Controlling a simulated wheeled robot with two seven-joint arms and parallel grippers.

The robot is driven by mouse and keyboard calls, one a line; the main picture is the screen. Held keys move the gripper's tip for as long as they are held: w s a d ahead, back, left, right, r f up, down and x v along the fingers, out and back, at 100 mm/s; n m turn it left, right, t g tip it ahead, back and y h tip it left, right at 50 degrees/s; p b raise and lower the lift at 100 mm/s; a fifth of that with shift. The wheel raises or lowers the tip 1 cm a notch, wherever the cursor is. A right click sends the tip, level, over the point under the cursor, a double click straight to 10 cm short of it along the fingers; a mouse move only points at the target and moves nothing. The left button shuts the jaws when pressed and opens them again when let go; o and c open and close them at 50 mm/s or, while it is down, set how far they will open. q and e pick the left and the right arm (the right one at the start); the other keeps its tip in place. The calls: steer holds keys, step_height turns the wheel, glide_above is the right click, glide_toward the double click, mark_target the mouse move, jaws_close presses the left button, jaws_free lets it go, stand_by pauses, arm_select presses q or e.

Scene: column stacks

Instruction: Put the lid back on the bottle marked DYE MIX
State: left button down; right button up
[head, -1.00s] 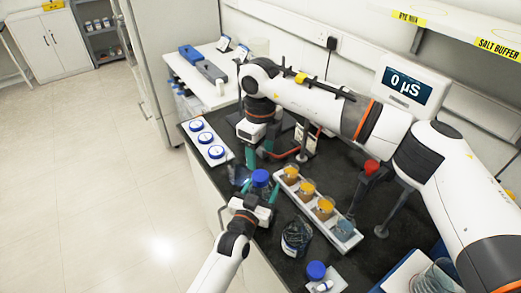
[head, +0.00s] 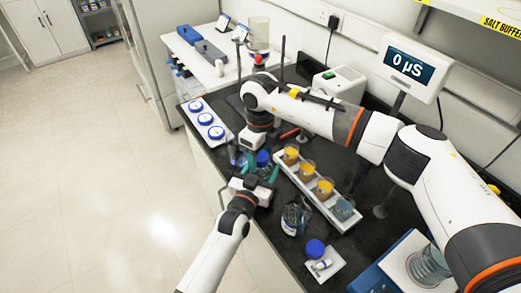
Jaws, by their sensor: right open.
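A blue-capped bottle (head: 263,158) stands on the dark bench between the two grippers; its body is mostly hidden and I cannot read a label. My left gripper (head: 261,172) has its green fingers on either side of it, with no clear gap visible. My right gripper (head: 247,158) reaches down from above beside the bottle, open, its fingers partly hidden behind the bottle and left gripper. A separate blue lid (head: 315,248) lies on a small white pad nearer me. A dark glass vessel (head: 293,216) stands between the pad and my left gripper.
A white rack (head: 338,215) with amber cups and one blue-grey cup runs just right of the grippers. A white tray (head: 222,141) with blue-lidded jars lies to the left. My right arm spans the bench. A display (head: 407,65) reads 0 µS.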

steer(key=shift+c, duration=0.2)
steer(key=c, duration=1)
steer(key=o, duration=1.2)
steer(key=shift+c, duration=0.2)
step_height(320, 180, up, 12)
arm_select(q)
steer(key=shift+c, duration=1.3)
jaws_free()
